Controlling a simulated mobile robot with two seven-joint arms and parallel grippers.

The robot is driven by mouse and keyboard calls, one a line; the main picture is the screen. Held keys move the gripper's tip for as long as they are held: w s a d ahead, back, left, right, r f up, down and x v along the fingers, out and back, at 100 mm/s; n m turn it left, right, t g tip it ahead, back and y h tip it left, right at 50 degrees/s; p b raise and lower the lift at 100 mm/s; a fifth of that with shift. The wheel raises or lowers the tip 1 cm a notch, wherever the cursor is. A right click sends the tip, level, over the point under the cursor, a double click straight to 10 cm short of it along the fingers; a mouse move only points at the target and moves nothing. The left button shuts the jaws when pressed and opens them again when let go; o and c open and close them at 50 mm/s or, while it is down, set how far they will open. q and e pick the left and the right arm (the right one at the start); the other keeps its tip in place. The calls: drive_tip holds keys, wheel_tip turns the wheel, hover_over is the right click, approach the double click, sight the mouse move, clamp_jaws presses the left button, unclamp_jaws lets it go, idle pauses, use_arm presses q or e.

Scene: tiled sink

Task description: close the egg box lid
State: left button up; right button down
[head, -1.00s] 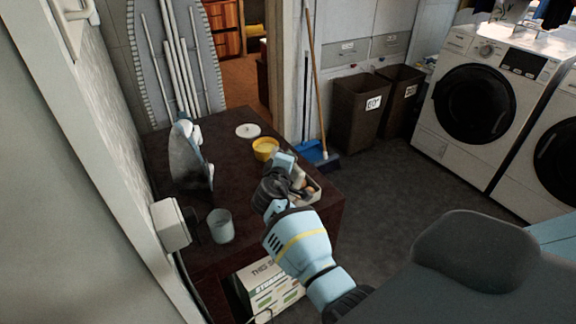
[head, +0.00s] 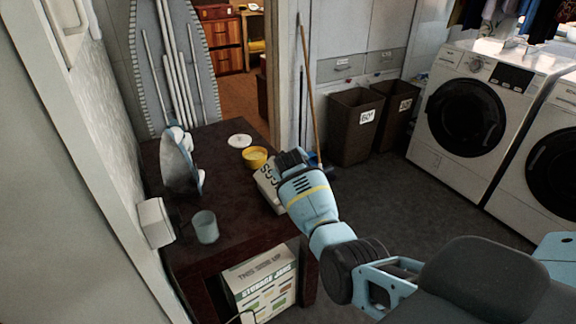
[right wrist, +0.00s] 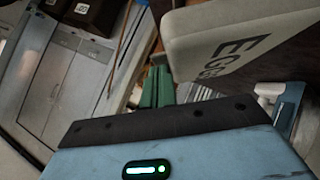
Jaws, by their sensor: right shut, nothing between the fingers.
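The egg box (head: 270,196) is at the front right edge of the dark table in the head view, partly hidden behind my right arm. Its pale face with dark lettering is visible, and no eggs show. In the right wrist view the lettered egg box (right wrist: 222,50) fills the upper right, close to my gripper. I cannot tell whether the lid lies fully flush. My right gripper (right wrist: 158,86) is shut and empty, its green fingers beside the box. In the head view its fingers are hidden behind my wrist. My left gripper is not in view.
The dark table (head: 226,225) also holds a yellow tub (head: 255,157), a white round lid (head: 240,141), an iron (head: 181,162) and a glass (head: 205,227). A detergent carton (head: 264,285) stands below. Bins (head: 355,125) and washing machines (head: 466,112) are to the right.

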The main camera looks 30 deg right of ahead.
drive_tip(key=shift+m+y, duration=0.5)
drive_tip(key=shift+y, duration=0.4)
drive_tip(key=shift+s+d+f+b, duration=0.1)
drive_tip(key=shift+d+f+b, duration=0.15)
drive_tip(key=shift+d+f, duration=0.6)
drive_tip(key=shift+w+d+f+b, duration=0.1)
drive_tip(key=shift+d+f+b, duration=0.3)
drive_tip(key=shift+f, duration=0.7)
drive_tip(key=shift+s+d+f+b, duration=0.1)
drive_tip(key=shift+d+f+b, duration=0.05)
drive_tip(key=shift+d+f, duration=0.75)
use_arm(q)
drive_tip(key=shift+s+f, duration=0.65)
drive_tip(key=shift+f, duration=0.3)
use_arm(e)
drive_tip(key=shift+a+f, duration=0.1)
drive_tip(key=shift+f, duration=0.15)
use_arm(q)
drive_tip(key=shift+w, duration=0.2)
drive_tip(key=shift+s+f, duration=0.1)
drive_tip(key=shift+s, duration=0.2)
use_arm(e)
drive_tip(key=shift+a+f, duration=0.15)
drive_tip(key=shift+f, duration=0.05)
